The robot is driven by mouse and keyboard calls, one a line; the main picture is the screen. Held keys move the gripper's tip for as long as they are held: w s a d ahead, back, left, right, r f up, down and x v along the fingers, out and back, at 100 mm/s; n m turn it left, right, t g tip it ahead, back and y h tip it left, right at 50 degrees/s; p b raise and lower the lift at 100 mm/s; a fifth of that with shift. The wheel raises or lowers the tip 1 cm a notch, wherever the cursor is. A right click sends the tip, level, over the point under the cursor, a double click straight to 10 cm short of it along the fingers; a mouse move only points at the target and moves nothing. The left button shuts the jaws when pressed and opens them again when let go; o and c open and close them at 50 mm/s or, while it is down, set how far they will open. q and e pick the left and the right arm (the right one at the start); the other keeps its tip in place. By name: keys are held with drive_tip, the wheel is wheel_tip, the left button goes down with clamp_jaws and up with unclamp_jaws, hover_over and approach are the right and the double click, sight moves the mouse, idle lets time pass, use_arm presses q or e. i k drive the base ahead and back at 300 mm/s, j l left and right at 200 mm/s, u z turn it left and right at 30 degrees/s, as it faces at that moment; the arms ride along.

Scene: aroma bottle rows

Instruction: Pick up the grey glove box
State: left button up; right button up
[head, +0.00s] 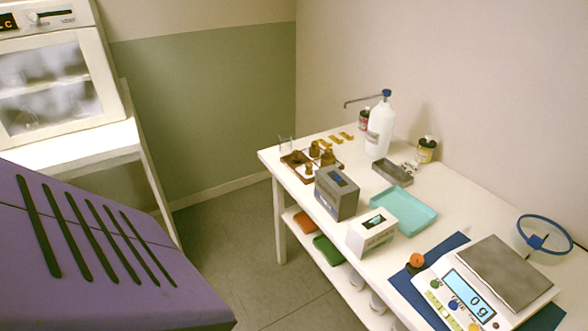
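The grey glove box (337,198) stands upright on the white table, near its front edge and left of the middle. It has a dark opening on its top. A white glove box (370,236) stands just to its right and nearer to me. Neither of my grippers shows in the head view, and nothing is seen touching the grey box.
A teal tray (431,221), a grey rack (388,173) and brown bottles in a wooden holder (292,165) surround the boxes. A white pump bottle (380,130) stands behind. A scale (459,311) is at the right. Floor is free left of the table (268,158).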

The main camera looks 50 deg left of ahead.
sight(334, 190)
drive_tip(key=j+u, duration=0.1)
drive_tip(key=u, duration=1.05)
drive_tip(key=i+j+z, duration=0.1)
drive_tip(key=j, duration=0.25)
drive_tip(key=i+j, duration=0.25)
drive_tip(key=j+z, duration=0.05)
drive_tip(key=j, duration=0.05)
